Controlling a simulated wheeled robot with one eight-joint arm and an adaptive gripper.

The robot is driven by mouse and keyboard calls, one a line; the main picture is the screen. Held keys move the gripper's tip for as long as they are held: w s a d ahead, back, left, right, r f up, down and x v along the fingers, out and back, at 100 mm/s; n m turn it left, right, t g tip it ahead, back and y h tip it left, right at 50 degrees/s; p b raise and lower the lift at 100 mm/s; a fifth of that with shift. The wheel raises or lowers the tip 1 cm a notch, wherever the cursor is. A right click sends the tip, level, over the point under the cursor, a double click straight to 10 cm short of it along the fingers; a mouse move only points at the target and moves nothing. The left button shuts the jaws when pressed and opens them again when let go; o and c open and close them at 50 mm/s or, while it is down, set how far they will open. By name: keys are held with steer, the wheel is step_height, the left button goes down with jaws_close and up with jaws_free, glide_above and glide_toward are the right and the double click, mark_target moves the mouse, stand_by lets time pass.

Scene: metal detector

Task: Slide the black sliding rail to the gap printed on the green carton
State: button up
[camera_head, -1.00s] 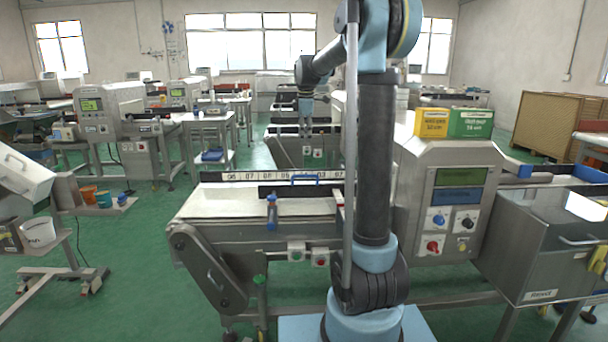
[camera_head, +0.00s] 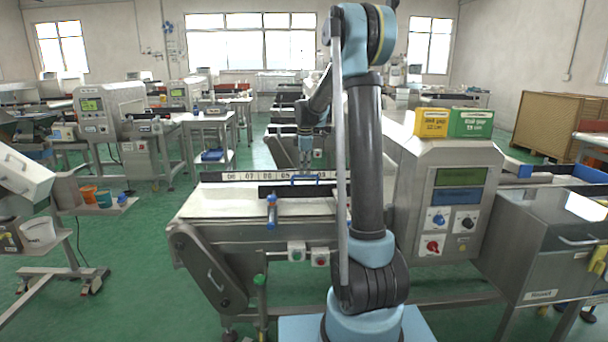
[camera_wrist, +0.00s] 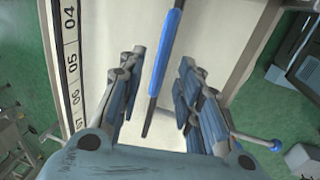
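The black sliding rail (camera_head: 274,191) stands on the pale belt of the near conveyor, with a blue handle along its top. In the wrist view the blue handle (camera_wrist: 166,50) and the rail's dark end lie between the fingers. My gripper (camera_wrist: 160,92) is open, one finger on each side, with visible space between each finger and the handle. In the head view my gripper (camera_head: 306,165) is just above the rail. The green carton (camera_head: 471,123) sits on top of the detector housing; its print is too small to read surely.
A numbered scale strip (camera_wrist: 72,60) runs along the belt's far edge, showing 04 and 05. A yellow carton (camera_head: 431,122) is beside the green one. The detector housing (camera_head: 408,190) is right of the belt.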

steer(key=shift+w+f, duration=0.15)
steer(key=shift+f, duration=0.55)
steer(key=shift+w+f, duration=0.1)
steer(key=shift+f, duration=0.55)
jaws_close()
steer(key=shift+w, duration=0.1)
steer(key=shift+w, duration=0.9)
jaws_free()
